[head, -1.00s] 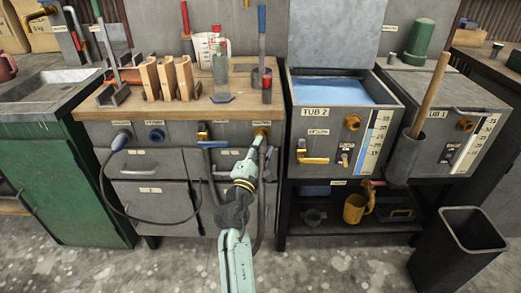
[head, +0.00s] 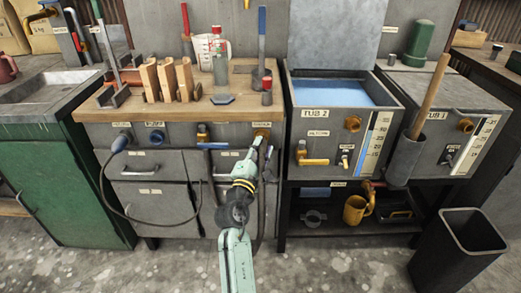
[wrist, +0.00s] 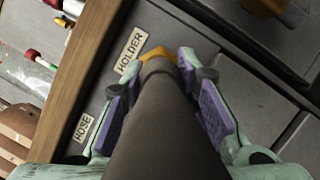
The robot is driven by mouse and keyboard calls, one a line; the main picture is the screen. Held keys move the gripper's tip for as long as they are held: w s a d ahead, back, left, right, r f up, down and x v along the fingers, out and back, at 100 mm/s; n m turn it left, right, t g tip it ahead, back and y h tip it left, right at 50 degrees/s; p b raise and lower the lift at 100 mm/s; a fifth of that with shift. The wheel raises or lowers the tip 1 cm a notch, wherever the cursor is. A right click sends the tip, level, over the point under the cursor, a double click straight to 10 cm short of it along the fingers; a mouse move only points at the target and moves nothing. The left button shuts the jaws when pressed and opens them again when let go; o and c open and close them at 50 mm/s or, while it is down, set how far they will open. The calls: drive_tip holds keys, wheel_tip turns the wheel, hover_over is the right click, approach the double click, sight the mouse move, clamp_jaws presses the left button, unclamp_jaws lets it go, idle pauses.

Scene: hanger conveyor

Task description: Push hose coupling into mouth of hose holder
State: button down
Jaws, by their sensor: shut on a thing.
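The hose holder (head: 262,133) is a small brass-coloured fitting on the cabinet front, right of centre in the head view. In the wrist view its orange-brass mouth (wrist: 158,54) shows beside the HOSE HOLDER labels. My gripper (head: 258,146) is in front of the holder, shut on the dark hose coupling (wrist: 160,115). The coupling lies between the purple finger pads in the wrist view, its far end at the brass mouth. How deep it sits in the mouth I cannot tell. In the head view the coupling is mostly hidden by my gripper.
A brass valve with a blue lever (head: 204,135) is left of my gripper. Tub 2 (head: 316,128) stands close on the right. A black bin (head: 470,235) is on the floor at right.

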drive_tip(key=shift+w, duration=0.4)
drive_tip(key=c, duration=1.5)
unclamp_jaws()
drive_tip(key=o, duration=0.6)
drive_tip(key=shift+c, duration=0.2)
drive_tip(key=shift+s, duration=0.1)
drive_tip(key=v, duration=1.1)
drive_tip(key=shift+s, duration=0.4)
drive_tip(key=shift+a, duration=0.1)
